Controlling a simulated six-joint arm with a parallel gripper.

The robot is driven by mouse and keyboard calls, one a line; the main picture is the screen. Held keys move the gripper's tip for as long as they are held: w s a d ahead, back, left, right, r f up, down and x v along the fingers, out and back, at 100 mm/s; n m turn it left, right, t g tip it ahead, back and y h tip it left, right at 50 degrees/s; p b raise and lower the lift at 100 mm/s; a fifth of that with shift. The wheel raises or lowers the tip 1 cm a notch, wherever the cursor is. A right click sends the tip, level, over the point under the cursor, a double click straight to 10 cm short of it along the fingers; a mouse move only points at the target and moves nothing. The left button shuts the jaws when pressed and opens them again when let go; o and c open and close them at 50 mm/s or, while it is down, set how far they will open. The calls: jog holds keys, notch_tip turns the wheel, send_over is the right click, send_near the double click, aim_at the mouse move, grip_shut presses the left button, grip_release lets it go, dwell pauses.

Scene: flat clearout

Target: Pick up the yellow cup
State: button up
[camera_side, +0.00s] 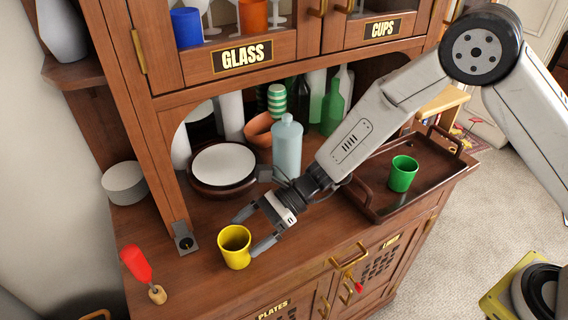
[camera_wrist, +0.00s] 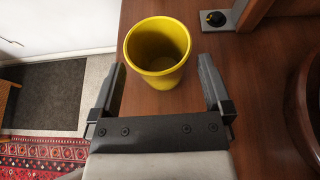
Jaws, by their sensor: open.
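The yellow cup (camera_side: 235,246) stands upright on the wooden cabinet top, near its front edge. My gripper (camera_side: 246,230) is open and reaches down to the cup from the right in the side view. In the wrist view the yellow cup (camera_wrist: 157,55) lies just ahead of and partly between the two open fingertips of my gripper (camera_wrist: 161,65). The left fingertip is close to the cup's lower left side, and a strip of wood shows between the cup and the right finger. I cannot tell whether either finger touches it.
A green cup (camera_side: 403,173) stands on a dark tray (camera_side: 440,175) at the right. A pale blue bottle (camera_side: 287,147) and stacked plates (camera_side: 224,166) stand behind my gripper. A red-handled tool (camera_side: 136,264) is at the left.

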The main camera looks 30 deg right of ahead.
aim_at(222, 248)
jog(key=shift+x, duration=1.85)
jog(key=c, duration=1.2)
jog(key=shift+o, duration=0.2)
jog(key=shift+r, duration=0.25)
jog(key=shift+r, duration=1.45)
jog(key=s+d+r, duration=0.8)
jog(key=s+r, duration=0.1)
jog(key=s, duration=0.2)
jog(key=shift+s+r, duration=0.2)
jog(key=shift+r, duration=0.15)
jog(key=shift+d, duration=0.1)
